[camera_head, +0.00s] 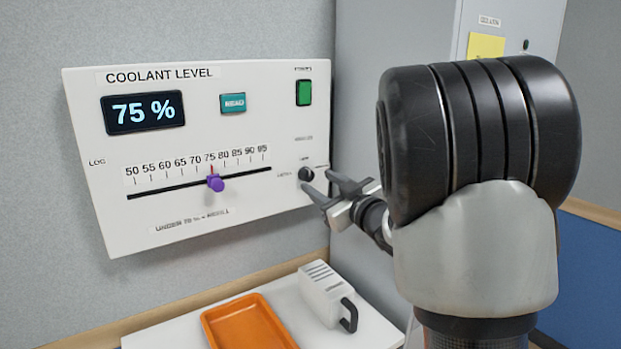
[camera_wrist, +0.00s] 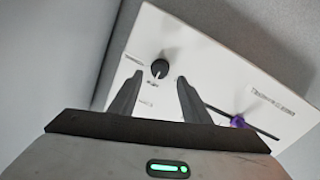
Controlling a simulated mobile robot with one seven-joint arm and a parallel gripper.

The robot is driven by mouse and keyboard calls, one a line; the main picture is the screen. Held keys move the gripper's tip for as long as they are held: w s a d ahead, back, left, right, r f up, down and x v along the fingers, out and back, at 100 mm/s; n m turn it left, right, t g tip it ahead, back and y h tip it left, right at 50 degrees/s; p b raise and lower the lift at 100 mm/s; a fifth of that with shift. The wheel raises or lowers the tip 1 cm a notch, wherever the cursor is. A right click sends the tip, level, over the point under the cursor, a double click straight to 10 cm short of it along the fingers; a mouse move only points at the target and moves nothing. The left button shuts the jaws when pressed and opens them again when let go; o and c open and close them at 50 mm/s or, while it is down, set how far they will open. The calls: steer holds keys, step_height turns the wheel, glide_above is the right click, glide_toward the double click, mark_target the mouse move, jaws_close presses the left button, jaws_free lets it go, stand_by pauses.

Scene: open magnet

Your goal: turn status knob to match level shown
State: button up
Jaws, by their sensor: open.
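The white coolant panel (camera_head: 250,78) hangs on the wall at the left in the head view. Its display (camera_head: 143,112) reads 75 %. A purple slider (camera_head: 215,184) stands at about the 75 mark on the scale. The small black status knob (camera_head: 306,174) is at the panel's lower right, with small labels around it too blurred to read fully. My gripper (camera_head: 329,191) is open and empty in front of the knob. In the wrist view the knob (camera_wrist: 159,69), with a pale pointer line, shows ahead of and between the fingertips (camera_wrist: 160,76), apparently not touched.
A teal READ button (camera_head: 233,103) and a green switch (camera_head: 304,93) are on the panel. Below, a white table holds an orange tray (camera_head: 246,324) and a white device with a black handle (camera_head: 325,292). A grey cabinet (camera_head: 385,38) with a yellow note stands behind my arm.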

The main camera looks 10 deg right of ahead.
mark_target(309, 176)
steer(key=shift+x, duration=2.15)
steer(key=shift+c, duration=0.4)
steer(key=c, duration=1)
steer(key=shift+o, duration=0.2)
